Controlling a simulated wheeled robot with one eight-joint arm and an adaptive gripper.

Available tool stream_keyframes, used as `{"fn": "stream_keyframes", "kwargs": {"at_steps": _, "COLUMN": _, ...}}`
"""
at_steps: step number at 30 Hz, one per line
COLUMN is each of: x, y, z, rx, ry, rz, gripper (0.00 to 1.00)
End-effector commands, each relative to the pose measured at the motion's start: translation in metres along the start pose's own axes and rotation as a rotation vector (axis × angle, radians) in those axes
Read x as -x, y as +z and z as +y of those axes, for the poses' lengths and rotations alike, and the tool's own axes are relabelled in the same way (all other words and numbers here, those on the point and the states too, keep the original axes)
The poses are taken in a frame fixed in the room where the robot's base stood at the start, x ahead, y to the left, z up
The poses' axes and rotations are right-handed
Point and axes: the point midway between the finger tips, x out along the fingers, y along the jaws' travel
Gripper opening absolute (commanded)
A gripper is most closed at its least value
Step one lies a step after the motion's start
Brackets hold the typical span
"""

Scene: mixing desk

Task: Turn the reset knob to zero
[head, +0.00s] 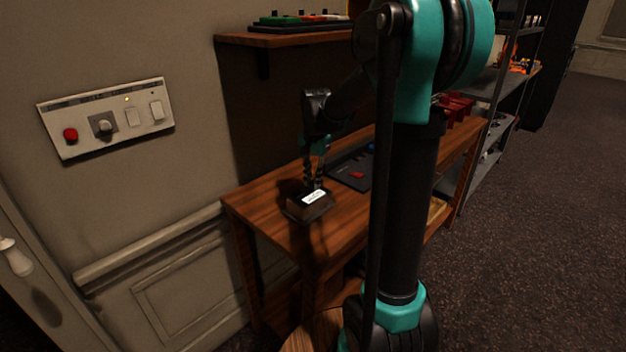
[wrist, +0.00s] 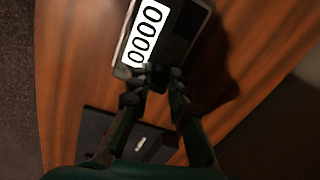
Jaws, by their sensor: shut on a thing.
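A small dark counter box (head: 307,211) with a white number strip (head: 313,196) sits on the near left end of the wooden desk. In the wrist view the counter box (wrist: 186,33) lies at the top and its strip (wrist: 146,33) reads 0000. My gripper (head: 313,184) points down at the box from above. In the wrist view my gripper (wrist: 156,85) has its fingertips on either side of a small dark knob (wrist: 157,76) at the box's edge and is shut on it. The fingers partly hide the knob, so its angle cannot be told.
A dark panel with coloured buttons (head: 350,174) lies behind the counter box on the wooden desk (head: 262,192). A shelf (head: 290,39) hangs above on the wall. A switch plate (head: 110,118) is on the left wall. Bare desk top shows left of the box.

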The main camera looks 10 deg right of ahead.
Motion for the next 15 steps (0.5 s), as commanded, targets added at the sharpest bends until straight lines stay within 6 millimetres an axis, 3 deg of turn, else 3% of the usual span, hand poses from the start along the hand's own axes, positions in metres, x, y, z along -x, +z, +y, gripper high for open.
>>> {"fn": "stream_keyframes", "kwargs": {"at_steps": 15, "x": 0.0003, "y": -0.0005, "z": -0.0003, "rx": -0.054, "ry": -0.001, "rz": 0.004, "gripper": 0.00}}
